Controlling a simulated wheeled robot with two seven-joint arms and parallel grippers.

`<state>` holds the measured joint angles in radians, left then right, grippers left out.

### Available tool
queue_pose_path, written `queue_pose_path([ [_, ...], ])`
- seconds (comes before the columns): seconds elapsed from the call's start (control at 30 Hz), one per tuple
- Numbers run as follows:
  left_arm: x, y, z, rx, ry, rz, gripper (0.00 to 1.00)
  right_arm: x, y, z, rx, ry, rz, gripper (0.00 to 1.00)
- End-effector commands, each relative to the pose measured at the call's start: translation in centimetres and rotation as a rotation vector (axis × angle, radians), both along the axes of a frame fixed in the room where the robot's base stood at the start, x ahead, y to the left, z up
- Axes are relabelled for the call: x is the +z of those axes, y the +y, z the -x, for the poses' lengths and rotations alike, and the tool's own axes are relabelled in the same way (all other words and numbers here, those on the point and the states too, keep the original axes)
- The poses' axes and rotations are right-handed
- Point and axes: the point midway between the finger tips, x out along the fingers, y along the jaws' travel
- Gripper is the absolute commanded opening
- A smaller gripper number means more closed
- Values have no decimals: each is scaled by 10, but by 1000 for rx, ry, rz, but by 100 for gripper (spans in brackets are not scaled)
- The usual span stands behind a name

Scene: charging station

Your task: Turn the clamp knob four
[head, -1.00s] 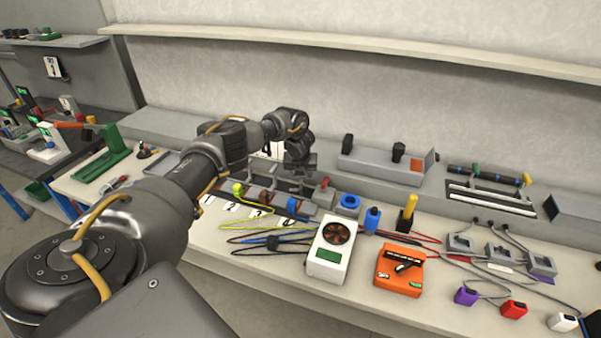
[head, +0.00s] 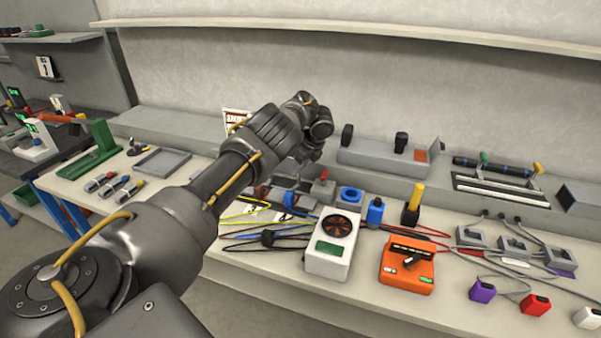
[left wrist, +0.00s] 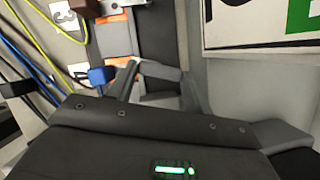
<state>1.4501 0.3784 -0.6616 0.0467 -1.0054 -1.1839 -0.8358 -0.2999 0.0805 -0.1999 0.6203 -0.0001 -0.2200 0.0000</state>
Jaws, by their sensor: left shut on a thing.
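In the left wrist view, my left gripper (left wrist: 158,88) is shut around a grey piece (left wrist: 160,70), which looks like the knob of clamp four; its outline is partly hidden by the fingers. A blue plug (left wrist: 100,75) sits just left of it, by a partly covered white label (left wrist: 76,71). A brown plug (left wrist: 96,8) and the label three (left wrist: 65,15) are above. In the head view, my left gripper (head: 302,160) points down at the clamp row behind the bench front, and my arm hides most of that row. My right gripper is not in view.
A red-topped grey block (head: 323,188) and a blue block (head: 351,194) stand right of the gripper. A white fan device (head: 330,245) and an orange box (head: 408,265) are nearer the front. Loose cables (head: 265,236) lie across the bench. A sign (head: 236,120) stands behind my arm.

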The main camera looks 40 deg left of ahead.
Motion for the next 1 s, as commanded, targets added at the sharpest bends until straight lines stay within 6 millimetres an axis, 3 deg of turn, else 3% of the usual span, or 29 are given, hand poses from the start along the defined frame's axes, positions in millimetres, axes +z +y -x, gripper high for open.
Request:
queue_pose_path([
  [0.4,-3,1,-2,275,1,-1,28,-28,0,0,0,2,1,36],
  [0.77,0,2,-3,357,-1,-4,28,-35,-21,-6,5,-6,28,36],
  [1.0,1,3,-3,362,-1,-5,28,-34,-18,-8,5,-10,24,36],
])
